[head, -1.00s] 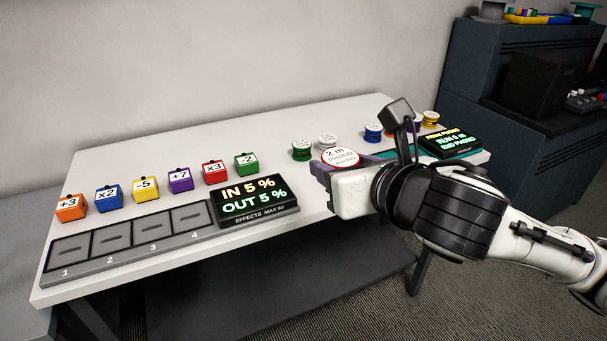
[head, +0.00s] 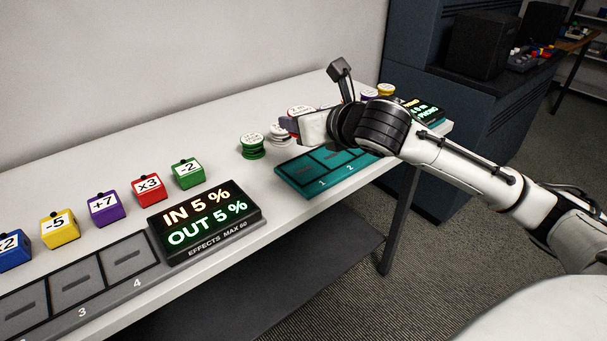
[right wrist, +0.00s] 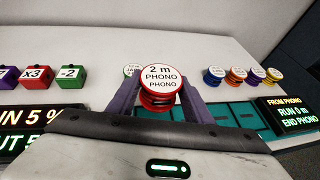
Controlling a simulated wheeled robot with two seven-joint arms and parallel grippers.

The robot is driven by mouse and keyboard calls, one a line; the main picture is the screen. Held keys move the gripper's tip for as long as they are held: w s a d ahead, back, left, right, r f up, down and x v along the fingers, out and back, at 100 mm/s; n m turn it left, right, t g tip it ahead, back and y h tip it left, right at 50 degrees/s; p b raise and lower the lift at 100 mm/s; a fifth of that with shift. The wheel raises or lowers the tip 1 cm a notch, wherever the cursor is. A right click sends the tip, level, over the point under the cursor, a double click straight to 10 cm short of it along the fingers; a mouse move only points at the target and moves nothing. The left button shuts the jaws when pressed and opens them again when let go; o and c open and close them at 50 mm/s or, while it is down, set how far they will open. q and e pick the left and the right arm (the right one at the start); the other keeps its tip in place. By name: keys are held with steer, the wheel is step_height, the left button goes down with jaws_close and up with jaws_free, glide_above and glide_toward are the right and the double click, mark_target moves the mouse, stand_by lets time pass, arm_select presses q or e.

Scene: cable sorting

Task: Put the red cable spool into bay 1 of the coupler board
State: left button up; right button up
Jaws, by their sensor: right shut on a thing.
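The red cable spool (right wrist: 158,85), with a white top reading "2 m PHONO PHONO", is between the fingers of my right gripper (right wrist: 160,100) in the right wrist view. The gripper is shut on it. In the head view the spool's top (head: 300,111) shows only partly behind my right gripper (head: 290,124). The teal coupler board (head: 312,190) lies near the table's front edge, with bays 1 and 2 showing empty; my arm covers its right part. The held spool is behind the board, past its rear edge. My left gripper is not in view.
Blue, orange, purple and yellow spools (right wrist: 273,76) stand at right. A display (right wrist: 290,115) reads "RUN 0 m". The effects board (head: 131,257) and coloured blocks (head: 150,187) are at left.

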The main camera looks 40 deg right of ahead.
steer(key=b, duration=0.1)
glide_above(305, 171)
step_height(305, 171, down, 6)
steer(key=shift+r, duration=0.1)
steer(key=shift+f+b, duration=0.3)
steer(key=shift+f, duration=0.35)
step_height(305, 171, down, 3)
steer(key=shift+f+b, duration=0.1)
steer(key=shift+b, duration=0.25)
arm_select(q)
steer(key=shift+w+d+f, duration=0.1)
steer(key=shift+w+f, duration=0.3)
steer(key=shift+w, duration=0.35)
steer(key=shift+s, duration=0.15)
arm_select(e)
steer(key=o, duration=1.1)
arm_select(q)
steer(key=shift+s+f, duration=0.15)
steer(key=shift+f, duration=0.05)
